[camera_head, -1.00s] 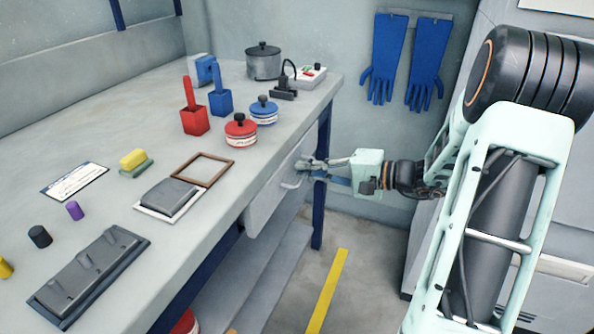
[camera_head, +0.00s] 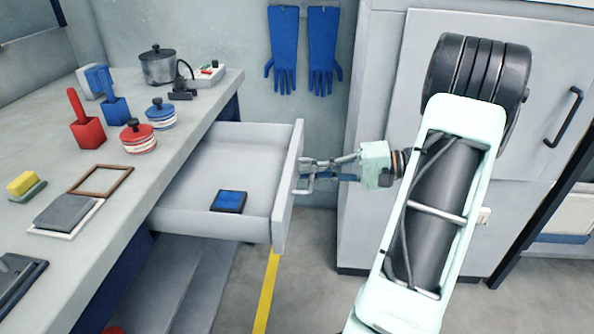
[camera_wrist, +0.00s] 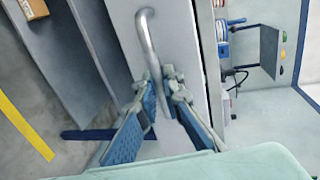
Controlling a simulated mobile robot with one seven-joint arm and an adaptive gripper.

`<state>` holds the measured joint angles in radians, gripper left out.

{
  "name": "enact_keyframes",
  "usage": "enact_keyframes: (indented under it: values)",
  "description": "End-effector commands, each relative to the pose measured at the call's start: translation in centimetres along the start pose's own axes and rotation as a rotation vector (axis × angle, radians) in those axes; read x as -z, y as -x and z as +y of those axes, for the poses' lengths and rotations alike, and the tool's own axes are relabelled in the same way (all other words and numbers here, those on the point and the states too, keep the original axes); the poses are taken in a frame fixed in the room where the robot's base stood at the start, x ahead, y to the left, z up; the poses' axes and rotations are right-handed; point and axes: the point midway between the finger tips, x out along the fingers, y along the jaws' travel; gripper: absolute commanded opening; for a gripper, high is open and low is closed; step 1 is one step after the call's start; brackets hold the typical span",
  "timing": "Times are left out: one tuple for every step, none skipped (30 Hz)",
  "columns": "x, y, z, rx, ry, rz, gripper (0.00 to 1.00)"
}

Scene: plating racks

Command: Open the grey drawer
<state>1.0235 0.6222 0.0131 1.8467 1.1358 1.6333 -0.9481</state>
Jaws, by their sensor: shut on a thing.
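The grey drawer (camera_head: 287,190) is pulled well out from under the workbench in the head view. Inside it a small dark box with a blue top (camera_head: 229,201) lies on the drawer floor. My gripper (camera_head: 306,175) is at the outer face of the drawer front. In the wrist view my gripper (camera_wrist: 168,105) has its blue-padded fingers on either side of the curved metal handle (camera_wrist: 147,38), shut on its lower end. The other end of the handle stands free of the fingers.
The bench top (camera_head: 170,165) holds red and blue holders, round tins, a pot (camera_head: 158,66) and a brown frame (camera_head: 101,180). A grey cabinet (camera_head: 450,60) stands behind my arm. Open floor with a yellow line (camera_head: 266,290) lies below the drawer.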

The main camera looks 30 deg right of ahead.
Motion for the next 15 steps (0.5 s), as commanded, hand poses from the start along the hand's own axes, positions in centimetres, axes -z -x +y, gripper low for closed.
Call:
enact_keyframes:
  values:
    - [-0.03, 0.36, 0.08, 0.000, -0.001, -0.001, 0.00]
    - [-0.03, 0.53, 0.12, 0.001, -0.001, -0.001, 0.00]
    - [-0.03, 0.72, 0.15, 0.001, 0.000, -0.001, 0.00]
    - [-0.03, 0.84, 0.17, 0.001, 0.000, -0.001, 0.00]
    - [-0.02, 0.94, 0.19, 0.001, 0.000, -0.001, 0.00]
    - [-0.01, 1.04, 0.21, 0.001, 0.000, -0.001, 0.00]
    - [-0.01, 1.10, 0.22, 0.001, 0.000, -0.001, 0.00]
    - [0.00, 1.13, 0.22, 0.001, 0.000, -0.001, 0.00]
    - [0.00, 1.17, 0.23, 0.001, 0.000, 0.000, 0.00]
    - [0.00, 1.18, 0.23, 0.001, 0.000, 0.000, 0.00]
    - [0.00, 1.18, 0.23, 0.001, 0.001, 0.000, 0.00]
    - [0.00, 1.18, 0.23, 0.001, 0.001, 0.000, 0.00]
    - [0.01, 1.18, 0.23, 0.001, 0.001, 0.000, 0.00]
    - [0.01, 1.18, 0.23, 0.000, 0.001, 0.000, 0.00]
    - [0.01, 1.18, 0.23, 0.000, 0.001, 0.000, 0.00]
